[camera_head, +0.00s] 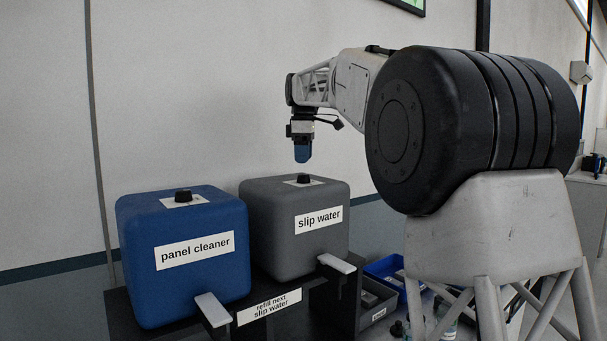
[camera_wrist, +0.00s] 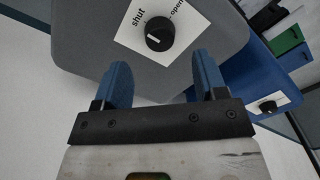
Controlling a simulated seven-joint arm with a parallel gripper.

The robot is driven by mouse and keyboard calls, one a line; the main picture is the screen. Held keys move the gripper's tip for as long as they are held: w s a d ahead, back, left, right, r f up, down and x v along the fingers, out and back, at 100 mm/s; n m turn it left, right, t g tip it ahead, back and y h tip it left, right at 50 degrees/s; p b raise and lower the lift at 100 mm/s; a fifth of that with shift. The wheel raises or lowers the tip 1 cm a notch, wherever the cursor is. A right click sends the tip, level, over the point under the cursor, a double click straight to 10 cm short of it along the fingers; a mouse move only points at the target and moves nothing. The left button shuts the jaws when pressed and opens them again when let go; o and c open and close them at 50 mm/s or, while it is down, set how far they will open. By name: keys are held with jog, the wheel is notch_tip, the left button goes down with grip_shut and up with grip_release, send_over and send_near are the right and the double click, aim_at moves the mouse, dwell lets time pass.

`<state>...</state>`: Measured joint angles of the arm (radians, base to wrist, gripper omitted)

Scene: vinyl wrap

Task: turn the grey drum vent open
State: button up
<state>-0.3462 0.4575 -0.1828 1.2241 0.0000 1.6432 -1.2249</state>
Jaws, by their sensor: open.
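The grey drum (camera_head: 290,245), labelled "slip water", stands upright on a dark stand. Its black vent knob (camera_head: 303,178) sits on a white plate on top. In the wrist view the knob (camera_wrist: 159,34) has a short pale mark, and the plate (camera_wrist: 135,42) reads "shut" at left and "open" at right. I cannot tell for certain which word the mark points to. My gripper (camera_head: 302,155) points down above the grey drum, apart from the knob. In the wrist view its blue fingers (camera_wrist: 163,72) are open and empty, with the knob beyond the gap between them.
A blue drum (camera_head: 185,265), labelled "panel cleaner", stands close at left with its own black knob (camera_head: 183,196). Pale taps (camera_head: 336,264) stick out in front. A sign (camera_head: 270,307) reads "refill next slip water". A blue bin (camera_head: 385,268) is at right.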

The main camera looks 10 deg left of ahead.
aim_at(304, 179)
jog(key=shift+f, duration=2.7)
jog(key=c, duration=0.9)
